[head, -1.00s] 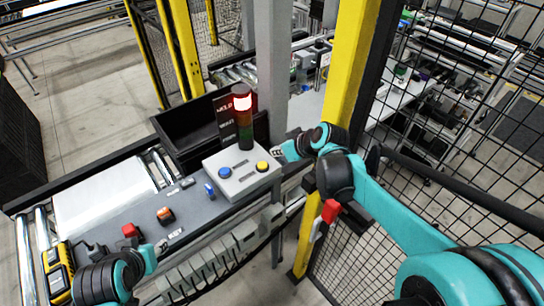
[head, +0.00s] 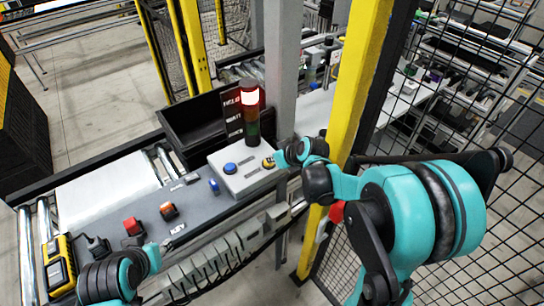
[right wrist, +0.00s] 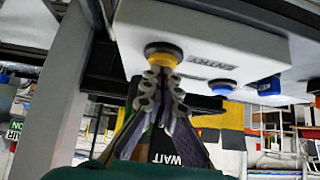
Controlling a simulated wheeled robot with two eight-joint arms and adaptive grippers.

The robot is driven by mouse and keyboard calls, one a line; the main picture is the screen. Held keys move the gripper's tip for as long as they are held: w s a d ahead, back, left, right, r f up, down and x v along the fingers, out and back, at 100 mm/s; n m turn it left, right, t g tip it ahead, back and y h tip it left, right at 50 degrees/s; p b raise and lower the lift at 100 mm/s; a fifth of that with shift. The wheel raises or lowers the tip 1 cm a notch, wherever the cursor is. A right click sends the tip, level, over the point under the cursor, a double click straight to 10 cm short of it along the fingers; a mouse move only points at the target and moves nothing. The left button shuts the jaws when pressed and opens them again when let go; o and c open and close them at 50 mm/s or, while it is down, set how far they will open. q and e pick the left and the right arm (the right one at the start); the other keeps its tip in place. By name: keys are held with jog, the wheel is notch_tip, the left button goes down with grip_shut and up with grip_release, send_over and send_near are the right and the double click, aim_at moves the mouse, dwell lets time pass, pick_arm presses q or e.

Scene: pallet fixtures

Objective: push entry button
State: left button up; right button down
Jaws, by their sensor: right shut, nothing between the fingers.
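A white control box (head: 241,172) on the grey bench top carries a blue button (head: 230,168) and a yellow button (head: 268,163). In the right wrist view, an ENTRY label (right wrist: 222,59) sits beside the yellow button (right wrist: 163,51), and the blue button (right wrist: 222,86) is farther right. My right gripper (right wrist: 163,74) is shut and empty, its fingertips right at the yellow button; whether they press it I cannot tell. In the head view this gripper (head: 276,160) partly covers that button. My left gripper (head: 165,246) is low at left, its fingers too small to read.
A signal tower (head: 251,115) with its top lamp lit stands behind the box, beside a black bin (head: 190,125). Red (head: 132,226) and orange (head: 169,211) items lie on the bench. A yellow post (head: 357,75) and mesh fence stand close to my right arm.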

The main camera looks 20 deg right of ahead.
jog(key=shift+f+b, duration=0.7)
jog(key=shift+s+f+b, duration=0.15)
jog(key=shift+f+b, duration=0.15)
jog(key=shift+s+r, duration=0.1)
jog(key=shift+s, duration=0.2)
pick_arm(q)
jog(key=shift+s+f, duration=0.5)
jog(key=shift+f, duration=0.3)
pick_arm(e)
jog(key=shift+s, duration=0.1)
